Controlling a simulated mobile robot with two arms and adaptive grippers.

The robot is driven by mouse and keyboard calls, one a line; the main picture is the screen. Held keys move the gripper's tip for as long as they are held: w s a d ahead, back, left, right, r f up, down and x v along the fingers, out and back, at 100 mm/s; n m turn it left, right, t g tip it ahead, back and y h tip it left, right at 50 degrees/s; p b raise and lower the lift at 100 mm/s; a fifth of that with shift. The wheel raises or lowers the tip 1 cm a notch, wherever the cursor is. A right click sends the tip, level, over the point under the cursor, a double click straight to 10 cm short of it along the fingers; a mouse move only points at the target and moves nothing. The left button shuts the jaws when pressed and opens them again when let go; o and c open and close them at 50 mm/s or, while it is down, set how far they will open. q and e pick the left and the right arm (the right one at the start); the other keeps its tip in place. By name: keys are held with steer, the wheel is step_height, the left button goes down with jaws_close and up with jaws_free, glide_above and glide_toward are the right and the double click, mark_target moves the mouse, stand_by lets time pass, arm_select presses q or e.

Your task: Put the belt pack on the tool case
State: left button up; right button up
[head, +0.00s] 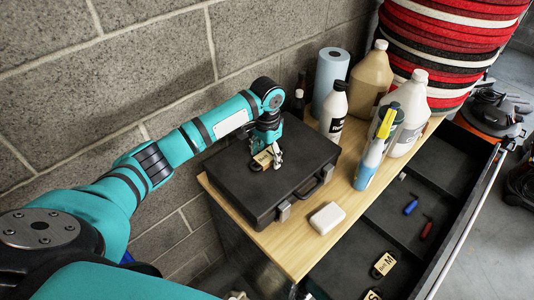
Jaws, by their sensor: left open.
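The black tool case (302,148) lies flat and closed on the wooden top, its handle and latches facing the front right. A small tan-and-black piece, which looks like the belt pack (262,160), rests on the left part of its lid. My left gripper (269,161) is open, pointing down right at this piece. Its fingers partly cover the piece, and I cannot tell whether they touch it. Similar tan-and-black pieces marked M (384,264) and S (372,295) lie in the open drawer. My right gripper is not clearly in view.
A white block (327,218) sits before the case on the wooden top (290,247). A blue roll (331,75), several bottles and a spray bottle (372,155) stand behind and right. The open drawer (380,215) holds blue and red tools. A block wall is behind.

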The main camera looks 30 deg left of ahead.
mark_target(267, 155)
arm_select(q)
step_height(267, 155, up, 7)
steer(key=b, duration=0.3)
steer(key=shift+w, duration=0.1)
step_height(267, 155, up, 5)
steer(key=shift+r, duration=0.2)
steer(key=shift+f, duration=0.1)
stand_by(0.3)
